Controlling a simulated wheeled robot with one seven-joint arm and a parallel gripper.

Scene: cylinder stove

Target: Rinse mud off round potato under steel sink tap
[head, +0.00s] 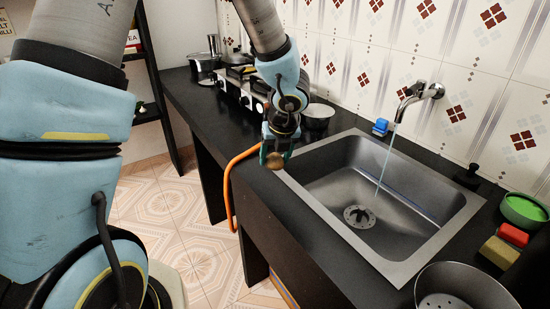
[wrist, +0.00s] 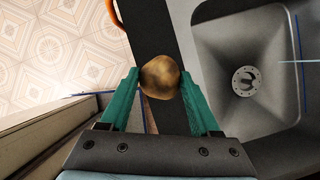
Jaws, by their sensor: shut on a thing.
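My gripper (head: 276,150) is shut on a brownish round potato (head: 274,161), held above the counter edge to the left of the sink. In the wrist view the potato (wrist: 160,77) sits between the green fingers, with darker brown patches on its surface. The steel sink (head: 335,165) is set in the black counter, with a drain (head: 359,216) in its floor. The steel tap (head: 413,97) comes out of the tiled wall, and a thin stream of water (head: 385,168) falls from it into the basin. The potato is apart from the stream.
A blue item (head: 380,127) stands behind the sink. A metal bowl (head: 318,116) and a stove (head: 245,90) with a pot are farther left. A colander (head: 460,292), sponges (head: 500,252) and a green bowl (head: 524,210) are at right. An orange hose (head: 229,190) hangs by the counter front.

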